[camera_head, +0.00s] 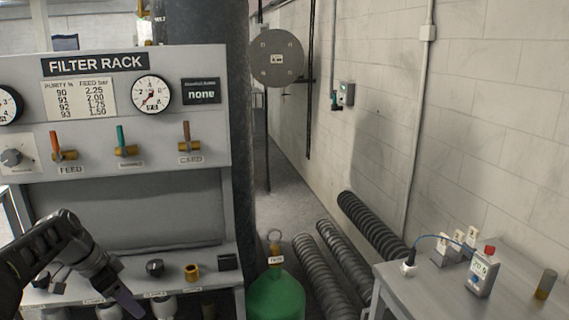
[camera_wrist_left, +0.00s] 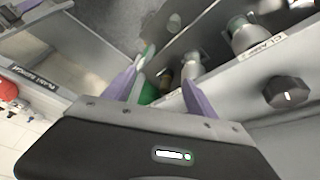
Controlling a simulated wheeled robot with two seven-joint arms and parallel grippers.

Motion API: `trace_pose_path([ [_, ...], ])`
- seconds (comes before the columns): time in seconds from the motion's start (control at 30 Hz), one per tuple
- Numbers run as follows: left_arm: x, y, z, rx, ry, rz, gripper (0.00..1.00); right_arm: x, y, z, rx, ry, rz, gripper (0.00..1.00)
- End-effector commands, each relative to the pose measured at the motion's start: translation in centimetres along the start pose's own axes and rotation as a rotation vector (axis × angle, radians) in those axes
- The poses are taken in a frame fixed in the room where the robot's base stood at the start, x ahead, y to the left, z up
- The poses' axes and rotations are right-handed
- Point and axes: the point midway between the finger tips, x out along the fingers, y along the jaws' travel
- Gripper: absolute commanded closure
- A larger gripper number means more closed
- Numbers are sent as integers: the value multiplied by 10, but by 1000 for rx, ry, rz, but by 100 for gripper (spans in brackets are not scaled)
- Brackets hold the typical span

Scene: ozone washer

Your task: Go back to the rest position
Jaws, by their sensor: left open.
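My left gripper (camera_head: 125,298) comes in from the lower left in the head view, in front of the filter rack's lower shelf. In the left wrist view its two purple fingers (camera_wrist_left: 160,88) stand apart with nothing held between them. The filter rack (camera_head: 130,216) fills the left of the head view, with its gauges, three valve levers and sign. A black knob (camera_head: 155,268) and a brass fitting (camera_head: 192,272) sit on its shelf to the right of the gripper. The black knob also shows in the left wrist view (camera_wrist_left: 288,93), right of the fingers. My right gripper is out of view.
A green cylinder (camera_head: 276,298) stands right of the rack. Ribbed dark hoses (camera_head: 372,228) lie along the wall. A grey table (camera_head: 425,292) at the right holds a small meter (camera_head: 482,274) with a red top. Open floor (camera_head: 290,195) shows between rack and wall.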

Motion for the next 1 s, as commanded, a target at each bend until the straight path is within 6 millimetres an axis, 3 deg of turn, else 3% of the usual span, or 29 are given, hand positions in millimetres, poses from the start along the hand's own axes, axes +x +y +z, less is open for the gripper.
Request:
trace_pose_path([
  [0.23,99,27,-6,-121,-14,38,34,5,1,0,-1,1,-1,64],
  [0.37,174,61,-4,-221,-30,63,34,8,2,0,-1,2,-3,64],
  [0.5,267,128,8,-365,-60,92,34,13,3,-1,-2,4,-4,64],
  [0.57,302,163,18,-429,-75,100,34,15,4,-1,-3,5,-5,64],
  [0.7,365,254,54,-581,-118,116,34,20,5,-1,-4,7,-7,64],
  [0.8,391,320,86,-687,-148,120,34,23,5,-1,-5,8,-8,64],
  [0.9,400,374,118,-778,-175,119,34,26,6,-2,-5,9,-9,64],
  [1.0,399,409,141,-845,-192,114,34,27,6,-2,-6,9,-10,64],
])
